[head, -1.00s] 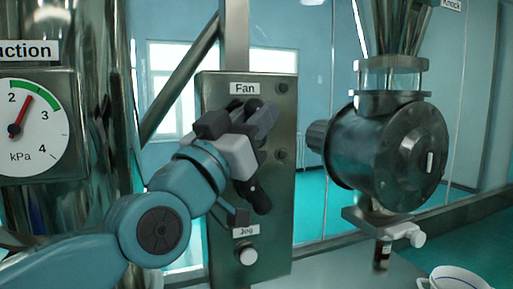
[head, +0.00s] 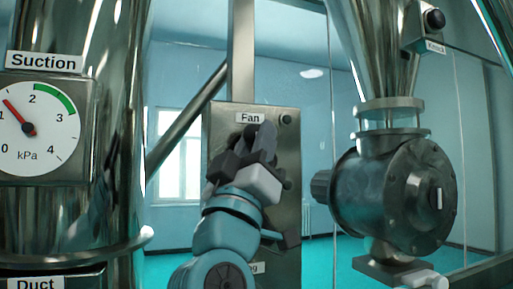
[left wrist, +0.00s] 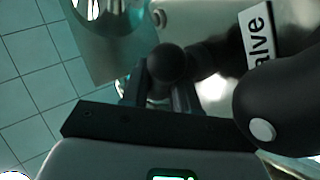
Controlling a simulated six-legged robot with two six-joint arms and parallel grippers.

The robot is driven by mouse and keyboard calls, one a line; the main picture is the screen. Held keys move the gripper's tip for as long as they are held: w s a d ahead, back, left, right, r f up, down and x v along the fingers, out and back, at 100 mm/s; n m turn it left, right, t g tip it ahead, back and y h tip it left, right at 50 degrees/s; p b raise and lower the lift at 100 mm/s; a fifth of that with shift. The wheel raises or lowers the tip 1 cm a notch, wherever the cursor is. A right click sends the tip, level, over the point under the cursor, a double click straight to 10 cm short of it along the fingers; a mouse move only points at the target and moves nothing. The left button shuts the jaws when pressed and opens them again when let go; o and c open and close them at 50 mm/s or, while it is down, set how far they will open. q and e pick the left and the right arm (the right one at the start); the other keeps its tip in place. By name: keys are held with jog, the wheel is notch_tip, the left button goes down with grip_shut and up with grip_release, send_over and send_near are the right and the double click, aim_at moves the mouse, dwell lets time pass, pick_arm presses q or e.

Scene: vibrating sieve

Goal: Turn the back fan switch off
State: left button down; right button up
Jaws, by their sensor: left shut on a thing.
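The fan panel (head: 224,112) is a grey metal box on a post with a "Fan" label (head: 250,118) near its top. My left gripper (head: 262,142) is shut just below that label. In the left wrist view, a dark rounded switch knob (left wrist: 167,63) sits between my left gripper's fingers (left wrist: 160,88). I take it for the fan switch; most of it is hidden behind the gripper in the head view.
A suction gauge (head: 28,127) hangs on a steel cylinder at left, its needle left of 2. A round steel housing (head: 400,195) stands right of the panel. The left wrist view shows a label ending "alve" (left wrist: 260,35) and a black rounded part (left wrist: 285,105) near the gripper.

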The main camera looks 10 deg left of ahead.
pick_arm(q)
jog(key=c, duration=1.2)
grip_release()
jog(key=b+v, duration=0.7)
jog(key=v, duration=0.9)
jog(key=shift+f, duration=0.2)
